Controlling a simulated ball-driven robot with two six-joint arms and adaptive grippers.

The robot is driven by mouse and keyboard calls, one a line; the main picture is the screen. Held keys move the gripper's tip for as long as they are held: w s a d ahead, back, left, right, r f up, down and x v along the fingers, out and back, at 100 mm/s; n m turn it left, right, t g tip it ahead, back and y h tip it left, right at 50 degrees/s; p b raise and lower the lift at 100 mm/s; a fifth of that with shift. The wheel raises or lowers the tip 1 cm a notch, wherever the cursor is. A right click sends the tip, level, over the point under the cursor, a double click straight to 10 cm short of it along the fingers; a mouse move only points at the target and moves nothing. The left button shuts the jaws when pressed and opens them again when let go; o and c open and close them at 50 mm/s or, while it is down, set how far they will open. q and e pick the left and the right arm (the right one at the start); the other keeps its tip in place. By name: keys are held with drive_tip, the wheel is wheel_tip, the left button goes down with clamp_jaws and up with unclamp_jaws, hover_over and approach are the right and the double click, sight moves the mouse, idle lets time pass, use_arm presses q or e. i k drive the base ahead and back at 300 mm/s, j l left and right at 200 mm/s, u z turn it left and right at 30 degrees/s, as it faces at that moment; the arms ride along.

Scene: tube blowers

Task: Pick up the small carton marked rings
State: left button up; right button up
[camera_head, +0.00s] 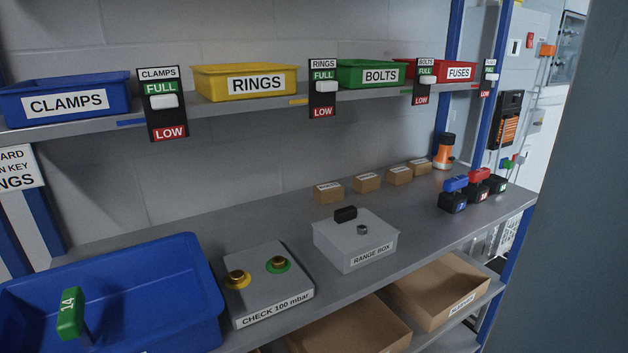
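Several small brown cartons stand in a row at the back of the grey bench, against the wall. The nearest carton (329,195) is at the left of the row. A second carton (367,184) and a third carton (399,177) follow to the right, and the farthest carton (420,168) ends the row. Each seems to have a white label on top, too small to read, so I cannot tell which is marked rings. A yellow bin (212,84) labelled RINGS sits on the shelf above. Neither of my grippers is in view.
A grey range box (340,240) stands in front of the cartons, with a check box (262,290) and blue tray (205,285) to its left. Dark blocks with coloured tops (453,200) and an orange-black object (444,152) stand right. The shelf edge (230,104) overhangs the bench.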

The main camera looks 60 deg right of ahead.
sight(366, 183)
drive_tip(key=z, duration=2.2)
drive_tip(key=i+l+u, duration=0.1)
drive_tip(key=u, duration=0.4)
drive_tip(key=l+u, duration=0.45)
drive_tip(key=i+l+u, duration=0.1)
drive_tip(key=u, duration=0.4)
drive_tip(key=l, duration=0.05)
